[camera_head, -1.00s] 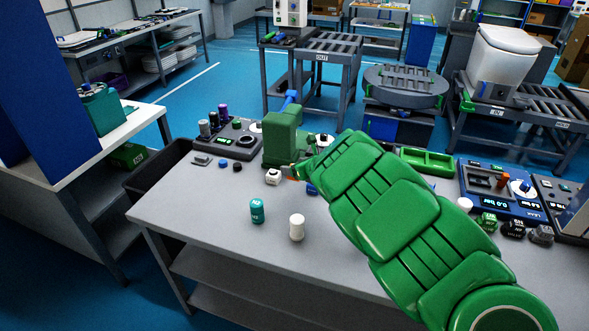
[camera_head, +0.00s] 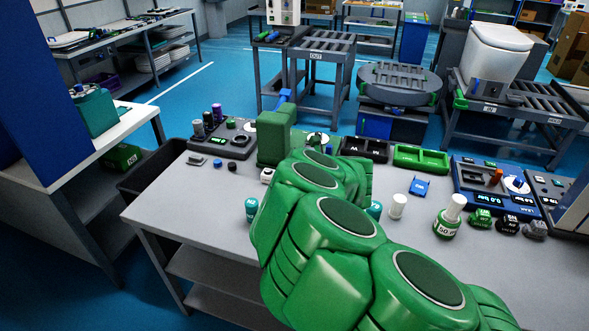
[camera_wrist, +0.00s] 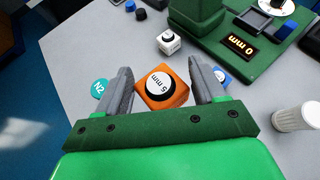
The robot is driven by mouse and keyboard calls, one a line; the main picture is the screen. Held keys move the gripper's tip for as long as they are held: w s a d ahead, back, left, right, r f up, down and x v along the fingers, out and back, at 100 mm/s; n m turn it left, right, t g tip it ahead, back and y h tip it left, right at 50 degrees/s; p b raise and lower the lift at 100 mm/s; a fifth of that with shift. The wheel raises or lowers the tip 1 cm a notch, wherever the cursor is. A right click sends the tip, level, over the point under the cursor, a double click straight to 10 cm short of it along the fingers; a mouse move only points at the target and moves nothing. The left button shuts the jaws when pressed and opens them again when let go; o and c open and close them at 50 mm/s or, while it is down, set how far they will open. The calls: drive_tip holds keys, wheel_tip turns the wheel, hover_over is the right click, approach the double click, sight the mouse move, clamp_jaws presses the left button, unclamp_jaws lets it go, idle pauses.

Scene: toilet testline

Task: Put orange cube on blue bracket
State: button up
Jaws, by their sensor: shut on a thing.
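The orange cube (camera_wrist: 163,91), with a round white "5 mm" face, sits between the two grey fingers of my gripper (camera_wrist: 164,88) in the wrist view. My gripper is shut on it and seems to hold it above the grey table. The head view hides cube and gripper behind my green arm. A small blue piece with a pale face (camera_wrist: 221,76) lies beyond the right finger, partly covered. Another flat blue piece (camera_head: 419,187) lies on the table in the head view, right of my arm. I cannot tell which blue piece is the bracket.
A green machine (camera_head: 275,137) with a "0 mm" display (camera_wrist: 241,47) stands at the back. A white-and-black cube (camera_wrist: 170,41), a teal "N2" cylinder (camera_wrist: 99,91) and a white cylinder (camera_wrist: 297,117) stand nearby. A green tray (camera_head: 421,159) lies behind. The left front table is clear.

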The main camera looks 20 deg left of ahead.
drive_tip(key=shift+s+d+r, duration=0.1)
drive_tip(key=shift+s+r, duration=0.05)
drive_tip(key=shift+s, duration=0.15)
drive_tip(key=w+d, duration=0.1)
drive_tip(key=d, duration=0.1)
drive_tip(key=w+d+f, duration=0.1)
drive_tip(key=w+d, duration=0.1)
drive_tip(key=d, duration=0.1)
drive_tip(key=w+d, duration=0.1)
drive_tip(key=d, duration=0.2)
drive_tip(key=shift+w+f, duration=0.2)
drive_tip(key=shift+w, duration=0.05)
drive_tip(key=w+d+r, duration=0.1)
drive_tip(key=w+d, duration=0.2)
drive_tip(key=d, duration=1.3)
drive_tip(key=w+d+r, duration=0.2)
drive_tip(key=w+d, duration=0.1)
drive_tip(key=d, duration=1.3)
hover_over(420, 187)
drive_tip(key=shift+s+a+f, duration=0.1)
drive_tip(key=shift+s+f, duration=0.05)
drive_tip(key=shift+f, duration=4.85)
drive_tip(key=shift+w+f, duration=0.15)
drive_tip(key=shift+f, duration=0.65)
drive_tip(key=shift+w+f, duration=0.1)
drive_tip(key=shift+f, duration=0.65)
drive_tip(key=shift+f, duration=0.1)
